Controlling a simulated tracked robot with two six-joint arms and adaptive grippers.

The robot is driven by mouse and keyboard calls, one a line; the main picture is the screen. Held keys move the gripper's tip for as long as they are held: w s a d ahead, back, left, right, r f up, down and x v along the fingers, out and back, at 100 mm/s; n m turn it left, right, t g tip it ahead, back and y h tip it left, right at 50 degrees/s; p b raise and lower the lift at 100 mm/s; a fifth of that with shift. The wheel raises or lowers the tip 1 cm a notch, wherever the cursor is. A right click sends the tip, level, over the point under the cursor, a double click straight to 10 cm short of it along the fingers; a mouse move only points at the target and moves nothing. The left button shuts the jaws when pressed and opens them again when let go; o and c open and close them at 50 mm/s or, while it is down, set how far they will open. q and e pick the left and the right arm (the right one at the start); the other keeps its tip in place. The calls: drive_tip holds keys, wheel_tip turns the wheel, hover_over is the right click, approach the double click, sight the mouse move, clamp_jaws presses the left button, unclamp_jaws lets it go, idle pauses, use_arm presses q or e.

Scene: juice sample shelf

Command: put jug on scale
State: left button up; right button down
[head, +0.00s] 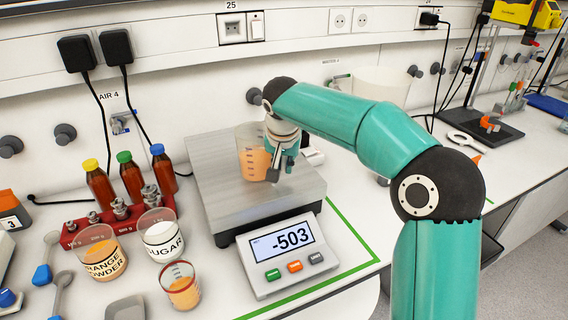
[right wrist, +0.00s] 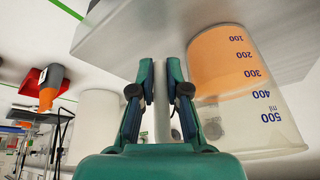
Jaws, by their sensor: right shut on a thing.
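The clear jug (head: 249,142) holds orange liquid and is upright over the grey plate of the scale (head: 225,195). My right gripper (head: 281,170) is shut on its handle, at the jug's right side. In the right wrist view, which is upside down, the fingers (right wrist: 161,95) close on the pale handle, beside the jug body (right wrist: 245,115) with its ml marks. The jug's base lies close to the plate; I cannot tell whether they touch. The scale's display (head: 284,243) reads -503. My left gripper is not in view.
Left of the scale are a red rack (head: 85,234) with brown bottles, an orange powder cup (head: 103,262), a sugar cup (head: 163,242) and a small cup of orange liquid (head: 182,291). A white container (head: 380,88) stands behind my right arm.

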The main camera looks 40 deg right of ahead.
drive_tip(key=c, duration=1.2)
unclamp_jaws()
drive_tip(key=shift+f, duration=0.1)
drive_tip(key=shift+o, duration=0.2)
drive_tip(key=v, duration=1.2)
drive_tip(key=shift+p, duration=0.35)
